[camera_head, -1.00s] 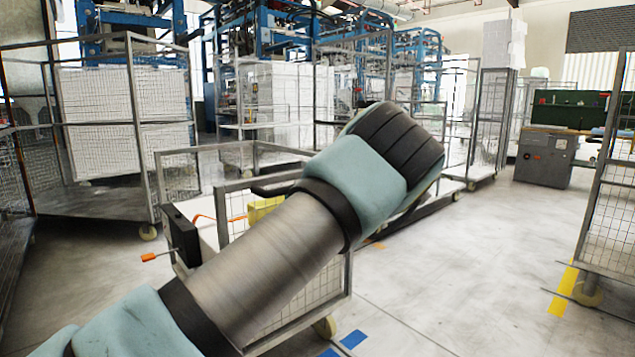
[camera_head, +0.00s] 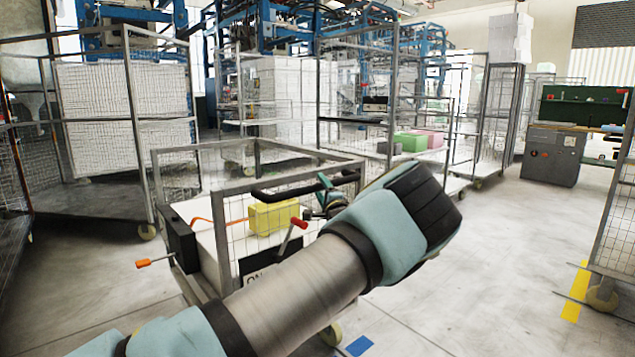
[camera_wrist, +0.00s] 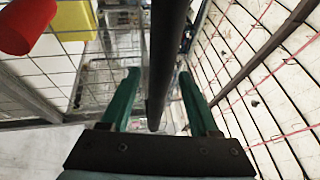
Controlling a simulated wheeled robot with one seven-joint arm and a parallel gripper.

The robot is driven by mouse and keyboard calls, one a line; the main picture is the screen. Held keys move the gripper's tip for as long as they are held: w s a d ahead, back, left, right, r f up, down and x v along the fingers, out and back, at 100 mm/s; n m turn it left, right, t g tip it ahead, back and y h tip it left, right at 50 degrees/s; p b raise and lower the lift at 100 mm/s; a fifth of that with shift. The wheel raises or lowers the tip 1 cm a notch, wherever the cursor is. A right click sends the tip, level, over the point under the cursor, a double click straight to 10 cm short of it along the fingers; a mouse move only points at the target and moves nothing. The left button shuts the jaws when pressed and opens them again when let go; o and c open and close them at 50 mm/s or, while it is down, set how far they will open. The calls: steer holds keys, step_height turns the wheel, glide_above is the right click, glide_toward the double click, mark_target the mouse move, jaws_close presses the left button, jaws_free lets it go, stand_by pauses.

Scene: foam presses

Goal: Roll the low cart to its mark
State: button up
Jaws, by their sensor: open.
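The low cart (camera_head: 210,158) is a grey wire-mesh cage cart on casters, left of centre in the head view. Its black push handle (camera_head: 285,190) runs along the near top side. My gripper (camera_head: 323,186) has teal fingers and is at the handle's right part. In the wrist view my open gripper (camera_wrist: 159,78) has one finger on each side of a dark bar (camera_wrist: 165,50), which looks like the handle; contact cannot be told. A red-ended lever (camera_head: 297,223) is beside it. Blue floor tape (camera_head: 360,345) lies at the cart's near right; my arm hides part of the cart.
A yellow block (camera_head: 272,217) is in the cart, and an orange-tipped lever (camera_head: 143,263) sticks out left. Tall mesh carts stand at left and behind. Another tall cart (camera_head: 622,200) stands at right by yellow tape (camera_head: 575,292). The floor right of my arm is open.

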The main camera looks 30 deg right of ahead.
steer(key=shift+x, duration=1.9)
steer(key=shift+c, duration=0.4)
jaws_close()
